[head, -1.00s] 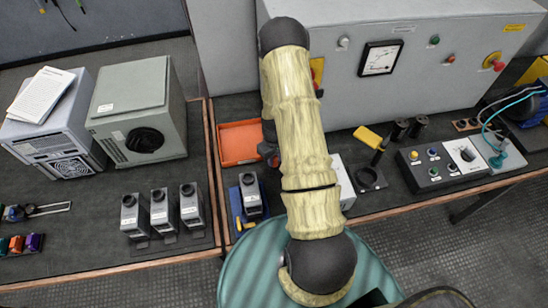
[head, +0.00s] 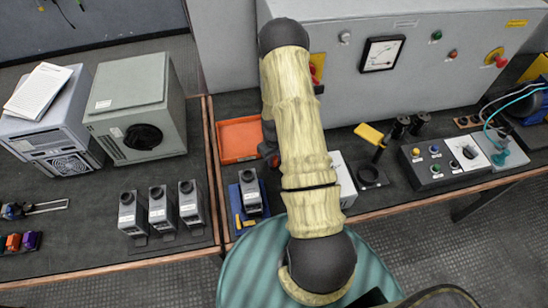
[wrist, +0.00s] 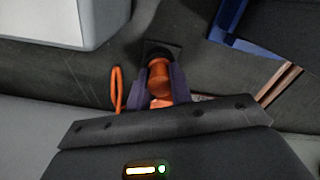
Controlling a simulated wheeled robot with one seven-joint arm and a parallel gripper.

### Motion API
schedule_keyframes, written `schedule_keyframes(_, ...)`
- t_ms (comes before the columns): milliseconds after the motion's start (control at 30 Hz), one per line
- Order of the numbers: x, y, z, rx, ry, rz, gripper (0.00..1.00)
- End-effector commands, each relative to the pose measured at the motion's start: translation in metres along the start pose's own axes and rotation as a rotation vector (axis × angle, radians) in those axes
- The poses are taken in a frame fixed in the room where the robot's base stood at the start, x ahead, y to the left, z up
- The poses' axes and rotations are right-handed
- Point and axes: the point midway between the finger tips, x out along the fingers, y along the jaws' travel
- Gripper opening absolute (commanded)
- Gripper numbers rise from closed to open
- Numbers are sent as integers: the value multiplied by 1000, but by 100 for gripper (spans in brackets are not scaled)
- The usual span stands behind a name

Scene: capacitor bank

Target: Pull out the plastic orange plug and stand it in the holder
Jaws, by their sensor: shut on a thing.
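The orange plug (wrist: 159,72) shows in the wrist view, between the two dark purple fingers of my gripper (wrist: 161,80). The gripper is shut on it. The plug's far end meets a dark square piece (wrist: 160,48); I cannot tell whether this is a socket or the holder, or whether the plug is seated in it. A thin orange loop (wrist: 116,90) stands just left of the fingers. In the head view my arm hides the plug and most of the gripper.
In the wrist view a pale grey box (wrist: 65,20) is close at upper left and a blue tray (wrist: 240,42) at upper right. The head view shows an orange tray (head: 240,140), several grey boxes and a control box (head: 445,165) on the bench.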

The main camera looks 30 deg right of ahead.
Motion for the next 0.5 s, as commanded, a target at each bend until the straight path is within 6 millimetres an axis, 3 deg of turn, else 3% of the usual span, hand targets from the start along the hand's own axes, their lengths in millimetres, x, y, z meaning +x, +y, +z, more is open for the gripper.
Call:
schedule_keyframes(267,1,0,0,0,0,0,0)
schedule_keyframes(300,1,0,0,0,0,0,25)
schedule_keyframes(400,1,0,0,0,0,0,45)
schedule_keyframes(500,1,0,0,0,0,0,47)
